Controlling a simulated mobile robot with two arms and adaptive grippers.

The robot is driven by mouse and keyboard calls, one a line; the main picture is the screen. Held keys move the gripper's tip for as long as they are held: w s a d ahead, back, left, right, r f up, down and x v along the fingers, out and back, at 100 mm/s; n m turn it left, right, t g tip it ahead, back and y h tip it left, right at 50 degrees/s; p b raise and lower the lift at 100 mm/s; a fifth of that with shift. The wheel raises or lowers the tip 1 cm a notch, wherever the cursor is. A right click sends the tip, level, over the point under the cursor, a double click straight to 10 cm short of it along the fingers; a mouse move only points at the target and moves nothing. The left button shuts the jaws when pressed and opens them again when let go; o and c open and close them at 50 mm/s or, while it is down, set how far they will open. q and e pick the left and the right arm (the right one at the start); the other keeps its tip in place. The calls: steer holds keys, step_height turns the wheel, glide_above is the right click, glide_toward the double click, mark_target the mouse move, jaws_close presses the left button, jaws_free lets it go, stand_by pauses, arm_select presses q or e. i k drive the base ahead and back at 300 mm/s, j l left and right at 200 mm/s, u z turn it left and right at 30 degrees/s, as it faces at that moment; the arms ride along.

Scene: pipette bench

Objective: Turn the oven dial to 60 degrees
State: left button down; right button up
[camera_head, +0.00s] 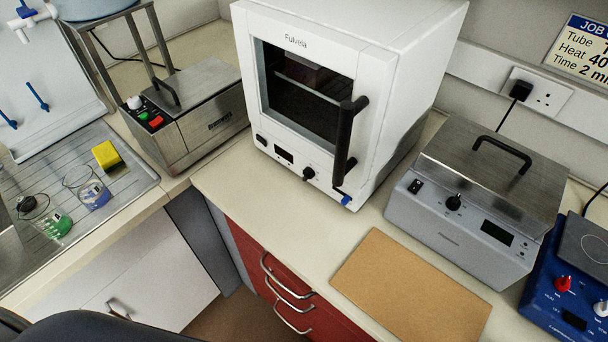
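The white oven (405,60) stands on the bench at the upper middle, with its windowed door closed and a black vertical handle (346,140) at the door's right. Its black dial (308,173) sits on the lower front panel, right of a small dark display (284,156). The dial's pointer and any degree marks are too small to read, and the display shows no readable digits. A blue knob or fitting (346,200) is at the panel's lower right. Neither of my grippers is in view.
A grey water bath (460,240) with a black knob stands right of the oven, and a steel bath (200,120) left. A brown board (400,290) lies in front. A blue hotplate (560,300) is far right. A job sign (585,55) hangs upper right.

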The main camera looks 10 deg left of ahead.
mark_target(308, 172)
steer(key=k+j, duration=0.1)
steer(key=j, duration=0.4)
steer(key=k+j+u, duration=0.1)
steer(key=j, duration=0.4)
steer(key=k+j, duration=0.15)
steer(key=j, duration=0.3)
steer(key=i+l, duration=0.4)
